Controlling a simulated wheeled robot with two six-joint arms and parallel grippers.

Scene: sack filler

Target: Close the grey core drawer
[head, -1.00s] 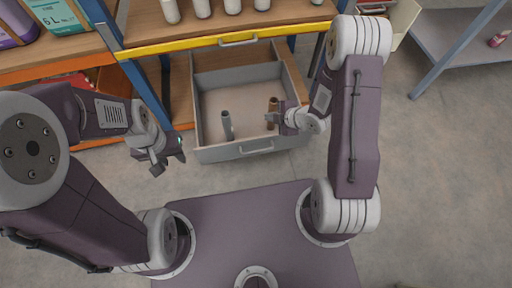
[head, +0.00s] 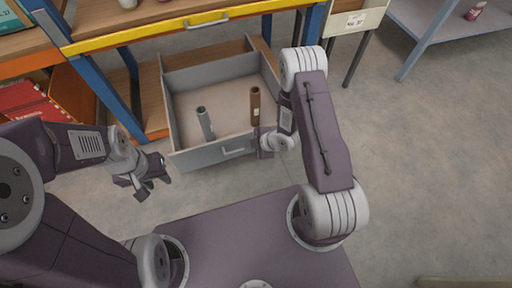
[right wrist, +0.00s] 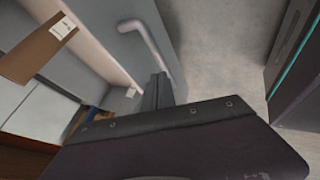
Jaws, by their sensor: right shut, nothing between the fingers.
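The grey core drawer (head: 195,158) stands pulled out below the yellow-edged shelf, with its handle (head: 233,152) on the front. Inside it a grey tube (head: 205,123) and a brown tube (head: 255,106) stand upright. My right gripper (head: 262,146) is shut and empty at the drawer's front right corner, right of the handle; whether it touches the front is unclear. The right wrist view shows the handle (right wrist: 150,42) close to the dark fingers (right wrist: 158,92), and the labelled brown tube (right wrist: 38,48). My left gripper (head: 150,182) is open and empty, left of the drawer.
A yellow-edged shelf (head: 150,32) crosses above the drawer. A blue post (head: 95,75) stands left of it. Red binders (head: 35,108) lie on the lower left shelf. The floor at the right (head: 410,170) is clear.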

